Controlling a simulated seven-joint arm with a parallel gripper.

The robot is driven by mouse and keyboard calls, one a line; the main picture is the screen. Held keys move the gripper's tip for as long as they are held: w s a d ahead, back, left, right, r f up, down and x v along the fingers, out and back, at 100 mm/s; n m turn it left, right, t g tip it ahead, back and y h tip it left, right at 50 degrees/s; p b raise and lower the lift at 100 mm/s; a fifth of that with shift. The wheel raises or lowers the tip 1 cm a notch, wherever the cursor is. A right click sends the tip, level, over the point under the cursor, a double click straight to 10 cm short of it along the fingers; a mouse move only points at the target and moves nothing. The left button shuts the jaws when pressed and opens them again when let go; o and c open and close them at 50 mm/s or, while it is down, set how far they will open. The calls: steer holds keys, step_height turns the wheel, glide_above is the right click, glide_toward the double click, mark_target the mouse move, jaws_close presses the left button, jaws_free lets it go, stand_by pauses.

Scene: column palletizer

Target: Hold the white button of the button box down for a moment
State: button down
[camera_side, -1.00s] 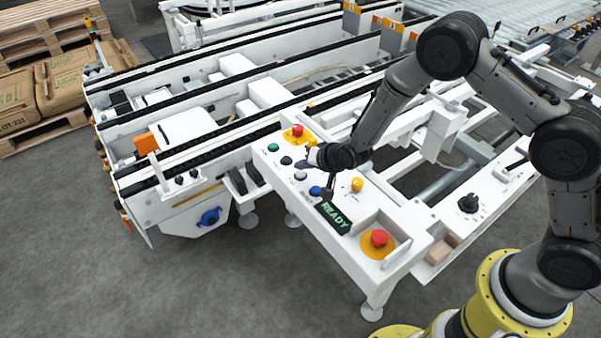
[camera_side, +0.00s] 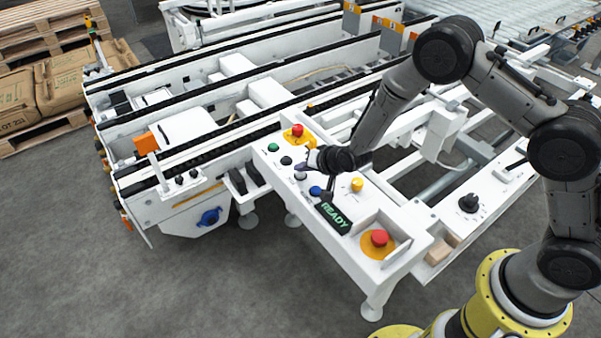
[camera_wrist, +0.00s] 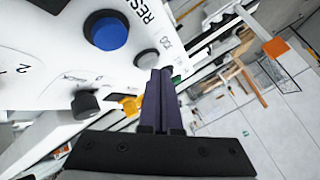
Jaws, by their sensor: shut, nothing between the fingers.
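The white button box (camera_side: 345,248) stands in the middle of the side view, its top carrying a row of coloured buttons. Its white button (camera_side: 301,177), looking greyish, sits between a black one and a blue one. My gripper (camera_side: 299,168) is shut and empty, its dark fingertips right at the white button and partly covering it. In the wrist view the white button (camera_wrist: 147,59) shows beside the tips of the shut fingers (camera_wrist: 160,72). I cannot tell whether the tips touch it or whether it is pressed in.
The blue button (camera_side: 316,191), black button (camera_side: 286,160) and green button (camera_side: 273,147) are close by. Conveyor rails lie behind.

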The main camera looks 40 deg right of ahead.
mark_target(303, 176)
steer(key=shift+s+f, duration=0.1)
steer(key=shift+f, duration=0.4)
stand_by(2.2)
steer(key=shift+r, duration=0.15)
stand_by(0.7)
steer(key=shift+r, duration=0.75)
steer(key=shift+r, duration=2.5)
